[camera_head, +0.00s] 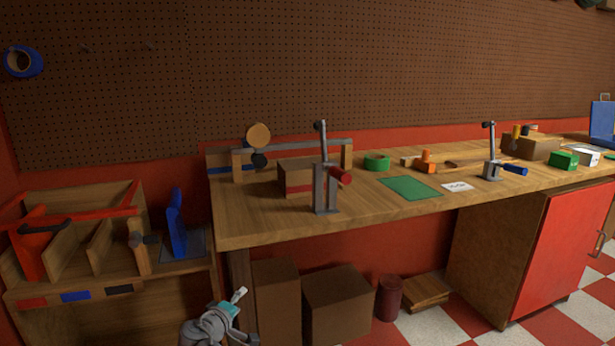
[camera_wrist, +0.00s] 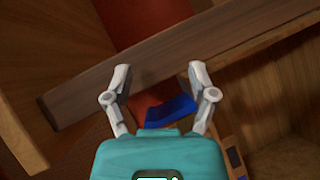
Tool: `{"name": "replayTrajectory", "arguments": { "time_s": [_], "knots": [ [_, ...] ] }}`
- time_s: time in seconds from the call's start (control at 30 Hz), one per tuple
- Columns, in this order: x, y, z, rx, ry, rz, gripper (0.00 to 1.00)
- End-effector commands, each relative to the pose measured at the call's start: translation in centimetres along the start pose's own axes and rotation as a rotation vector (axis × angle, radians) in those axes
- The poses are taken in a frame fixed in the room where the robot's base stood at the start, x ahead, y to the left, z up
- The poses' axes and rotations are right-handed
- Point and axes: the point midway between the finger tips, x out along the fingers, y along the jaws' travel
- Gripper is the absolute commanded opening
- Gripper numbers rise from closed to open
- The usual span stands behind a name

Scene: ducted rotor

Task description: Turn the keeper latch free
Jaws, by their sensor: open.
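I cannot tell for certain which part is the keeper latch. On the bench's left half, a grey metal post (camera_head: 326,190) carries an upright lever and a red handle (camera_head: 340,176). A similar post (camera_head: 491,168) with a blue handle (camera_head: 515,169) stands farther right. Behind, a wooden frame bears a round tan disc (camera_head: 258,136) and a dark knob (camera_head: 259,161). My gripper (camera_wrist: 160,68) is open, with nothing held between its fingertips. In the head view it is low, in front of the bench's left end.
A lower shelf unit (camera_head: 110,277) at the left holds red parts and a blue upright piece (camera_head: 175,225). Brown boxes (camera_head: 338,302) and a dark red can (camera_head: 389,298) sit under the workbench (camera_head: 285,226). A green mat (camera_head: 409,188) lies flat on top.

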Motion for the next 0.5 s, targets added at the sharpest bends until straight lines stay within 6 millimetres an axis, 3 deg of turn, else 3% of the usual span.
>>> {"name": "replayTrajectory", "arguments": {
  "time_s": [0.03,0.2,0.5],
  "knots": [
    [1.1,0.3,2.0,0.024,-0.047,-0.024,0.73],
    [3.9,0.5,7.8,0.102,-0.193,-0.114,0.73],
    [6.6,0.2,17.4,0.251,-0.433,-0.282,0.73]
  ]
}}
